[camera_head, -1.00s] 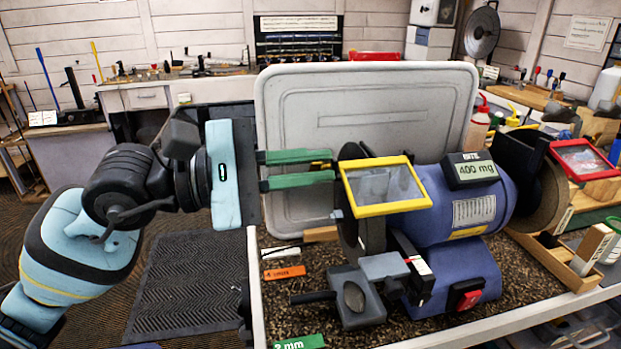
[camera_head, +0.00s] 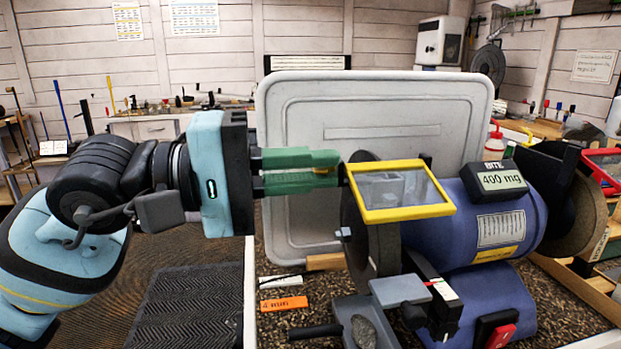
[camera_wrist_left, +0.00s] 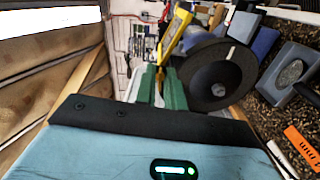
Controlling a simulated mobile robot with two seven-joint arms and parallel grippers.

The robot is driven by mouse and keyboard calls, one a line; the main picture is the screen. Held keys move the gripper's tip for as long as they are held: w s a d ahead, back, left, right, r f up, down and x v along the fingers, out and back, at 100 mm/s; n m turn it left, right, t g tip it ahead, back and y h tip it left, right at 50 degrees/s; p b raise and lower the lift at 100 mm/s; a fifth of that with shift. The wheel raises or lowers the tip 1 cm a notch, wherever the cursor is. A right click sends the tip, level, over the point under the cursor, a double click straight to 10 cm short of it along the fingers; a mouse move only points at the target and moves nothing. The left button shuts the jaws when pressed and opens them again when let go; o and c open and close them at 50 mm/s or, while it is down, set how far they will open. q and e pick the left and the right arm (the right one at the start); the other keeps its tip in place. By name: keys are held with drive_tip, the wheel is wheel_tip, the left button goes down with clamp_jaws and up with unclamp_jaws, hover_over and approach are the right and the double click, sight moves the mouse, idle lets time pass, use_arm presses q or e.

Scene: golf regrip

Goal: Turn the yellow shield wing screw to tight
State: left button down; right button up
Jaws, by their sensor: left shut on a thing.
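The yellow shield (camera_head: 398,190) is a yellow frame around a clear pane, above the near left wheel of the bench grinder (camera_head: 475,215). It also shows edge-on in the left wrist view (camera_wrist_left: 175,35). My left gripper (camera_head: 338,168) has green fingers pointing right, with their tips at the left edge of the shield. In the left wrist view the gripper (camera_wrist_left: 160,78) has its fingers on either side of a small thing at the shield's side. It is shut on the wing screw, which the fingers mostly hide. My right gripper is out of view.
A grey grinding wheel (camera_head: 374,235) sits just below the fingertips. A grey tool rest (camera_head: 400,290) stands in front of it. A large grey panel (camera_head: 375,110) stands upright behind the fingers. An orange label (camera_head: 284,303) lies on the bench.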

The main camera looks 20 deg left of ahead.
use_arm(q)
drive_tip(key=shift+m, duration=0.4)
drive_tip(key=c, duration=1.5)
unclamp_jaws()
drive_tip(key=shift+a, duration=0.1)
drive_tip(key=shift+b+v, duration=1.4)
drive_tip(key=shift+v, duration=2.45)
